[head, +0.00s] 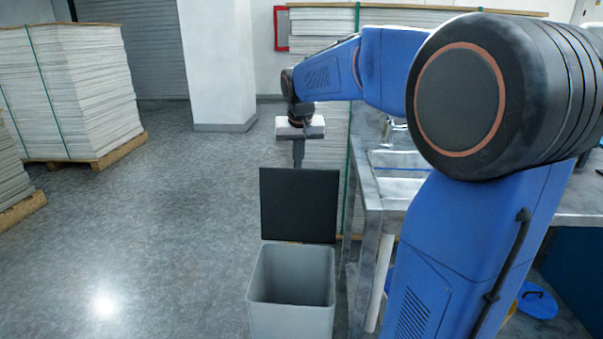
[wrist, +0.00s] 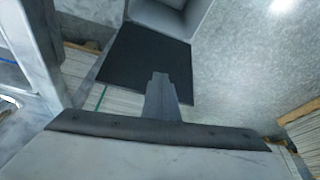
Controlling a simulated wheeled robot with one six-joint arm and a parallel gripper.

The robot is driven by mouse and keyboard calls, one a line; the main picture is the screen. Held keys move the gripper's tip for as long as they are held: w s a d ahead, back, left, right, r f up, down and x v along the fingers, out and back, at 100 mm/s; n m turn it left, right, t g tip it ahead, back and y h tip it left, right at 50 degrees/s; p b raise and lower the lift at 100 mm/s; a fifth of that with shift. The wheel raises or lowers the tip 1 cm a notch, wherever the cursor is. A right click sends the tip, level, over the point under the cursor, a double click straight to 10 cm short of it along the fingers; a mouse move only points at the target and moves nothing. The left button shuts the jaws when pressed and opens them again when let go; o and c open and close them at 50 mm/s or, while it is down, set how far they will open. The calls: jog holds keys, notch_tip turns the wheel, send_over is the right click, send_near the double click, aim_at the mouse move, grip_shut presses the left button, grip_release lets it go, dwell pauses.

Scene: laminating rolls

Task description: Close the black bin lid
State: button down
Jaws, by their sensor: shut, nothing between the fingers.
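The black bin lid (head: 299,205) stands upright, open, at the back rim of the grey bin (head: 291,305). The bin's mouth faces up and its inside looks empty. My gripper (head: 298,160) points down behind the lid, close to its top edge, with its fingers together. In the wrist view the lid (wrist: 148,62) lies beyond the shut gripper fingers (wrist: 160,80), and part of the bin (wrist: 172,14) shows at the top. I cannot tell whether the fingertips touch the lid.
A metal sink counter (head: 400,180) stands just right of the bin. Pallet stacks of sheets (head: 70,90) stand at the left, and another stack (head: 420,20) stands behind my arm. A blue item (head: 537,302) lies on the floor at right. The floor left of the bin is clear.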

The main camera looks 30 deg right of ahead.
aim_at(302, 172)
jog(key=w+d+f+m, duration=0.1)
jog(key=w+d+f, duration=0.1)
jog(key=w+d, duration=0.5)
jog(key=w+d+f+m, duration=0.15)
jog(key=w+d, duration=0.25)
jog(key=w, duration=0.6)
jog(key=x, duration=1.1)
jog(key=shift+h, duration=0.4)
jog(key=shift+s+a, duration=0.3)
jog(key=shift+s, duration=0.35)
jog(key=shift+s+a, duration=0.3)
jog(key=shift+s, duration=0.35)
jog(key=shift+s+a, duration=0.3)
jog(key=shift+s, duration=0.35)
